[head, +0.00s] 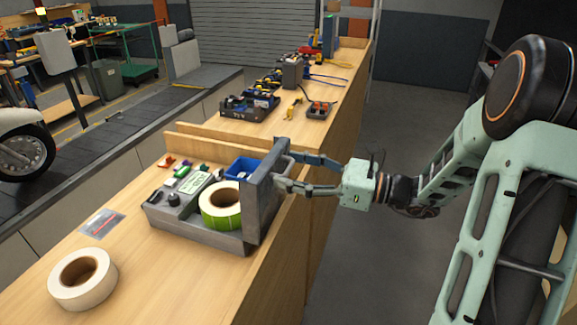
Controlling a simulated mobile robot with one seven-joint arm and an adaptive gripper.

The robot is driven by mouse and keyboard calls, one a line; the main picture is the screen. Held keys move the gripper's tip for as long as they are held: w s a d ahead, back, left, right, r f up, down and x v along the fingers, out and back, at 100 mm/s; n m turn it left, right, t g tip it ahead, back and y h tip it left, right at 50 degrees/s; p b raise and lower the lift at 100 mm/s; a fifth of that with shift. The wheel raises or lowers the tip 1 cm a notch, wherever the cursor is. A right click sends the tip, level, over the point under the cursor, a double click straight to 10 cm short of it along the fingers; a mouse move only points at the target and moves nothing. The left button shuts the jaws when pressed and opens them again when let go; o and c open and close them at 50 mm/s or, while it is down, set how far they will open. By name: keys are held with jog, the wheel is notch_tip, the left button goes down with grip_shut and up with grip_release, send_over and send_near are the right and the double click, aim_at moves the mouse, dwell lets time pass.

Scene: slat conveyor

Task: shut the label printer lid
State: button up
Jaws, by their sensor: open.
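The label printer (180,215) is a grey box on the wooden bench, with a control panel on its left part. A green-edged label roll (221,206) sits in its open bay. The printer lid (264,198) is a grey panel standing up at the right side of the printer, so the printer is open. My gripper (280,172) reaches in from the right with its fingers apart, at the upper part of the lid. The lid hides part of the fingertips, and I cannot tell whether they touch it.
A white label roll (82,280) and a small bag (101,223) lie on the bench (185,290) to the left. A blue bin (243,166) stands behind the printer. Tool trays (250,106) are farther along the bench. The floor to the right is clear.

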jog(key=shift+w+a, duration=0.2)
jog(key=shift+a, duration=0.3)
jog(key=c, duration=1.4)
jog(key=shift+a, duration=0.1)
